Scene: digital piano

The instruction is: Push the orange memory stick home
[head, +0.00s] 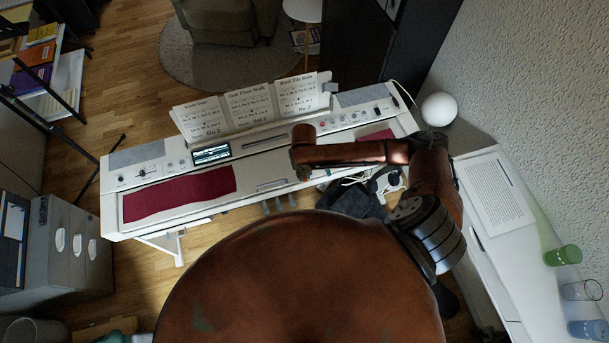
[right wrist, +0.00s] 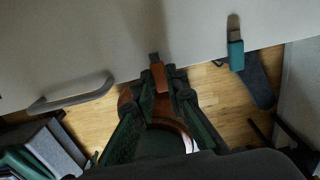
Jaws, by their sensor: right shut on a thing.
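In the right wrist view an orange memory stick (right wrist: 159,77) stands between the fingertips of my right gripper (right wrist: 160,92), which is shut on it. Its dark tip meets the white panel of the piano (right wrist: 110,35). I cannot tell how deep the tip sits in a port. In the head view my right arm reaches over the piano (head: 265,172) to its front edge. The stick is not visible there, and the right fingertips are not clear. My left gripper is in neither view.
A teal stick-like piece (right wrist: 235,54) is on the white panel, right of the orange stick. A grey handle (right wrist: 70,97) is on the left. Wooden floor shows below the edge. In the head view a red cloth (head: 180,194) covers keys, and song sheets (head: 250,104) stand behind.

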